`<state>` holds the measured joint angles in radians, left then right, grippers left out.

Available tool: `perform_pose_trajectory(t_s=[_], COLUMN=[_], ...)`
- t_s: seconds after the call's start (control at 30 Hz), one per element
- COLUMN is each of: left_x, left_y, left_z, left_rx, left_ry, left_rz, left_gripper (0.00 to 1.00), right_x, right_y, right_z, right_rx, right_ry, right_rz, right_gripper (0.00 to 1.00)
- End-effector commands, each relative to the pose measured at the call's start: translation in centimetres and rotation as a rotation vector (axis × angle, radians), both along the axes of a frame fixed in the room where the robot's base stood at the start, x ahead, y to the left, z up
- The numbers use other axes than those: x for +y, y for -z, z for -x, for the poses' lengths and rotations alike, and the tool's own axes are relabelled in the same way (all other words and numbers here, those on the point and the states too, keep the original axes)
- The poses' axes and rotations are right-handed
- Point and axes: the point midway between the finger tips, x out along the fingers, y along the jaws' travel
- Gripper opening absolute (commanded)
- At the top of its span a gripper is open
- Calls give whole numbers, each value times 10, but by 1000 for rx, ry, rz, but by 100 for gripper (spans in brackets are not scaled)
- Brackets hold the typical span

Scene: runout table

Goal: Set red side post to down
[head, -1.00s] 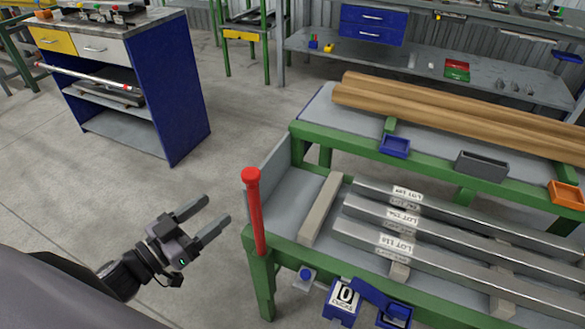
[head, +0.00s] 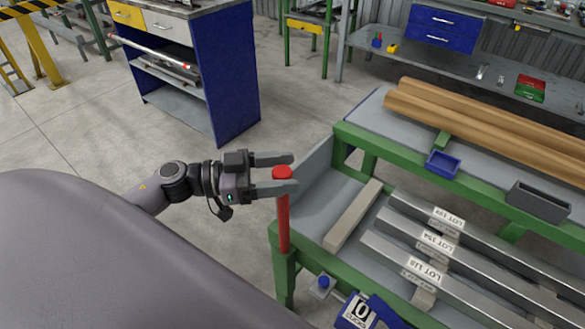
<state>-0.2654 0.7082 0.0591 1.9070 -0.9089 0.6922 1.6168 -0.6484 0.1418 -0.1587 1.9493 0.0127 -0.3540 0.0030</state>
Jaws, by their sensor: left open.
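The red side post (head: 283,225) stands upright at the left corner of the green-framed runout table (head: 287,262), with a wider red cap on top. My left gripper (head: 292,172) is open at the top of the post. Its two fingers point right, one on the far side of the cap and one on the near side. The near finger hides part of the post just below the cap. I cannot tell whether either finger touches it. My right gripper is not in view.
Metal bars with lot labels (head: 436,246) lie on the table, beside a grey wooden block (head: 353,217). A blue counter box (head: 357,312) and a blue knob (head: 322,284) are at the front. A blue cabinet (head: 229,75) stands behind; the floor between is clear.

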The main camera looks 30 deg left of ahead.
Motion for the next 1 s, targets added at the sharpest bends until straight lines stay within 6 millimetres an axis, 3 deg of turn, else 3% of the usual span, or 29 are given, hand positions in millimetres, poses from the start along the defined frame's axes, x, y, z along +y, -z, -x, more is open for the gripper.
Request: perform_pose_trajectory(t_s=[0.2, 0.57, 0.77, 1.0], left_x=[-14, -16, -16, -16], left_y=[0, 1, 1, 4], left_z=[-12, -14, -14, -17], left_rx=[0, 1, 0, 0], left_ry=[-1, -2, -1, -1], left_rz=[1, 1, 0, 0], left_gripper=[64, 64, 0, 0], right_x=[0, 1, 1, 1], right_y=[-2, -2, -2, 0], right_z=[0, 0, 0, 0], right_rx=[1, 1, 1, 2], right_ry=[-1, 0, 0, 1], right_rz=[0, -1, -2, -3], right_gripper=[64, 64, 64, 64])
